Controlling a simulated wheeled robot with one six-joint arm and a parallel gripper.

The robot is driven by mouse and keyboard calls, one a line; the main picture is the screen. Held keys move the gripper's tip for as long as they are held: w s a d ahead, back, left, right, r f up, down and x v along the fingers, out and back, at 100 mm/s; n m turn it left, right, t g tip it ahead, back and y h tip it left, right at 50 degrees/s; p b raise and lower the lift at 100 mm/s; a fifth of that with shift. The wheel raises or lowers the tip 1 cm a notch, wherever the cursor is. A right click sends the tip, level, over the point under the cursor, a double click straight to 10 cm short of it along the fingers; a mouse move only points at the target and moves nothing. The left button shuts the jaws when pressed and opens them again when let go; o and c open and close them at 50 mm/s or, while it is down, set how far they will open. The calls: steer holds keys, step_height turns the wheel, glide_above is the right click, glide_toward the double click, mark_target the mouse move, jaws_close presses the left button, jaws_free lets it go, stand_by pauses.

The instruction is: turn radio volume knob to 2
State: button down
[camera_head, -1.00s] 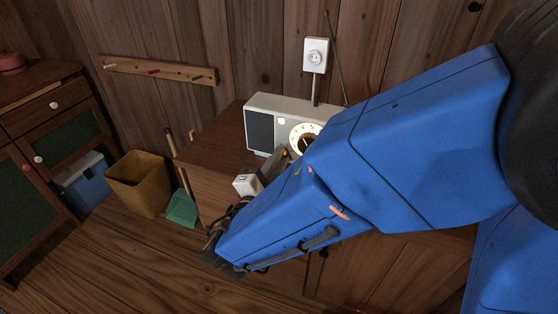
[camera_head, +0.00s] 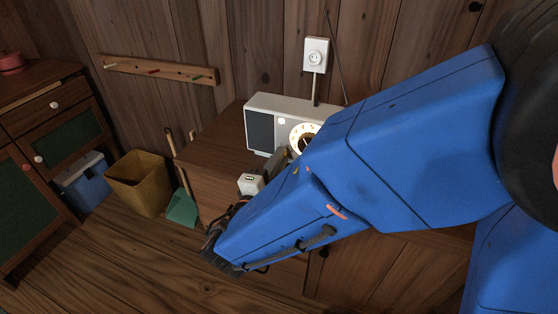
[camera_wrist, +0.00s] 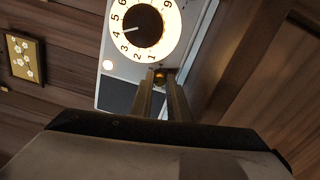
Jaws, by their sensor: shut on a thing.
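The white radio (camera_head: 284,102) stands on a wooden cabinet, with a dark speaker grille at its left and a lit round dial beside it. In the wrist view the dial (camera_wrist: 173,32) carries numbers around a dark centre, and its pale pointer mark points about at 4. A small brass-coloured knob (camera_wrist: 160,74) sits just below the dial in this view. My gripper (camera_wrist: 160,78) has its two narrow fingers close on either side of the knob, shut on it. In the head view my blue arm hides the radio's right part and the knob.
The cabinet top (camera_head: 215,139) is clear left of the radio. A wall outlet (camera_head: 316,54) and a thin antenna are behind it. A yellow bin (camera_head: 139,184), a blue box (camera_head: 83,182) and a green dustpan (camera_head: 182,209) stand on the floor at left.

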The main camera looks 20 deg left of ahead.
steer(key=c, duration=1.7)
jaws_free()
steer(key=s, duration=0.5)
steer(key=s+a, duration=0.1)
steer(key=s, duration=1.1)
steer(key=shift+s+a+f, duration=0.15)
steer(key=shift+a+f, duration=0.1)
steer(key=shift+f, duration=0.1)
steer(key=shift+s, duration=0.15)
